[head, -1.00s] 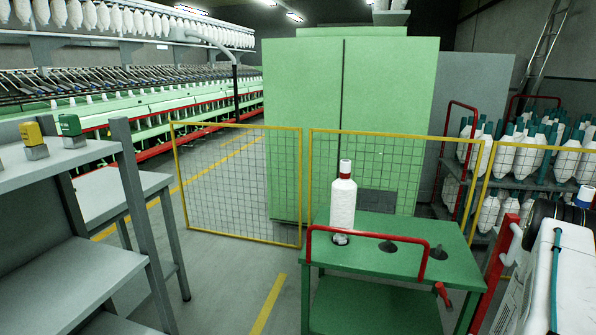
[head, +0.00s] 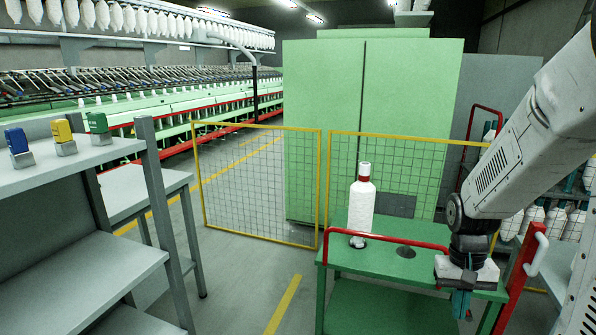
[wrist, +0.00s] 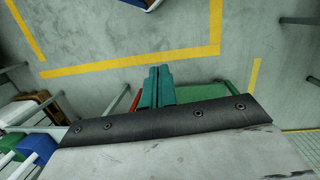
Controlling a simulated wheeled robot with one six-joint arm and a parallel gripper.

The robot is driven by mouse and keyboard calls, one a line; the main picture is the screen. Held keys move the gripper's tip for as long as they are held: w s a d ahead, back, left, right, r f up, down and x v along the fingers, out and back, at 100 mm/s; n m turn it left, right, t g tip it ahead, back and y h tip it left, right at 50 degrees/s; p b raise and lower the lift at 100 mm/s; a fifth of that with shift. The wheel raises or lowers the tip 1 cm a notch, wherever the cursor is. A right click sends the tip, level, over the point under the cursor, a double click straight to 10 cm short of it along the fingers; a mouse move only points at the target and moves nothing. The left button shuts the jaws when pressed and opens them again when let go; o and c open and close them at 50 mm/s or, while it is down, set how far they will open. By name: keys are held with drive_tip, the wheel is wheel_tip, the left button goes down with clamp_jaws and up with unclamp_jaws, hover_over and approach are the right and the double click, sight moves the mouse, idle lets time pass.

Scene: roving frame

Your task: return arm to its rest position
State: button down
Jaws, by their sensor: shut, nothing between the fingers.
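My gripper (head: 461,303) hangs pointing down at the right of the head view, over the front right part of the green trolley. Its teal fingers are together and hold nothing; they also show in the wrist view (wrist: 157,86). The rest of my arm reaches in from the upper right. A white yarn bobbin (head: 361,208) with a red band stands upright on the trolley (head: 400,262), to the left of my gripper and apart from it.
A grey shelf (head: 100,270) at left carries a blue block (head: 17,140), a yellow block (head: 62,131) and a green block (head: 97,122) on small bases. Yellow-framed mesh fencing (head: 257,185) stands behind the trolley, before a green cabinet (head: 420,110). Floor between shelf and trolley is clear.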

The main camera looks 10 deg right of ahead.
drive_tip(key=s+a+r+n+t, duration=0.1)
drive_tip(key=s+a+r+n, duration=0.2)
drive_tip(key=s+a+r, duration=0.2)
drive_tip(key=s+a+r+n+t, duration=0.2)
drive_tip(key=s+a+r, duration=0.4)
drive_tip(key=a+r, duration=0.5)
drive_tip(key=shift+s+a+n, duration=0.25)
drive_tip(key=shift+a+n, duration=0.15)
drive_tip(key=shift+a, duration=0.35)
